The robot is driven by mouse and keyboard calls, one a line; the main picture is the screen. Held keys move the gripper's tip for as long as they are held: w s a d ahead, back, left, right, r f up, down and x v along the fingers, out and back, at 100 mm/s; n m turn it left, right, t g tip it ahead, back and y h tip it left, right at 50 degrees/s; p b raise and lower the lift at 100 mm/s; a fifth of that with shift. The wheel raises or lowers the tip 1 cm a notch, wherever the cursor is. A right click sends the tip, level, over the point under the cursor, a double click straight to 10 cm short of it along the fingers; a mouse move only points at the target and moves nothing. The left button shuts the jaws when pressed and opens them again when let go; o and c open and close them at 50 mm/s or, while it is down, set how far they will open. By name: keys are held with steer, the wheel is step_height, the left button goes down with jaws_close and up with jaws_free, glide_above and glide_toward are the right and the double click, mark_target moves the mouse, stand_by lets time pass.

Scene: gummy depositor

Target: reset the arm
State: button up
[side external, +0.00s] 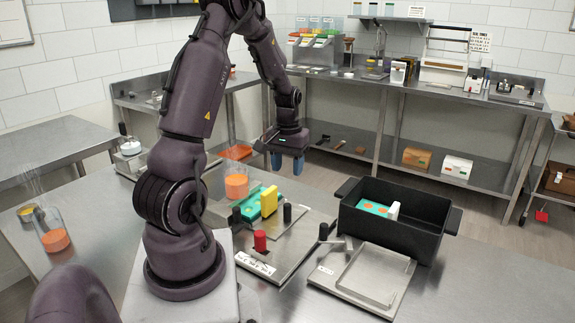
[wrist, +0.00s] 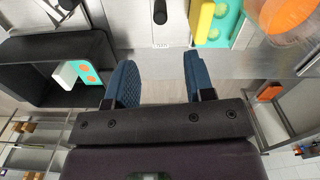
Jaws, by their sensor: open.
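My gripper (side external: 287,160) hangs in the air past the far edge of the steel table, pointing down, in the side view. Its two blue fingers stand apart with nothing between them, and they also show in the wrist view (wrist: 160,82). The gripper is apart from the black bin and from the depositor plate. My arm rises from its base at the left of the table and bends over toward the back.
A black bin (side external: 400,240) holds a teal mould (side external: 372,207) with orange spots. The depositor plate (side external: 310,232) carries a teal mould, a yellow block (side external: 269,201) and a red knob (side external: 260,240). An empty metal tray (side external: 365,277) lies in front. Clear containers (side external: 237,186) hold orange material.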

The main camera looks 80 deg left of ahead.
stand_by(0.4)
steer(key=s+d+r+m+t, duration=0.1)
steer(key=d+r+m+t, duration=0.1)
steer(key=d+r, duration=0.4)
steer(key=s+d+r+m+t, duration=0.1)
steer(key=d+r+m, duration=0.4)
steer(key=d, duration=0.9)
steer(key=s+d+r+m+t, duration=0.1)
steer(key=d+r+m+t, duration=0.1)
steer(key=d+r, duration=0.5)
steer(key=d+m, duration=0.1)
steer(key=d, duration=0.1)
steer(key=shift+d+m+t, duration=0.3)
steer(key=shift+d+m, duration=0.1)
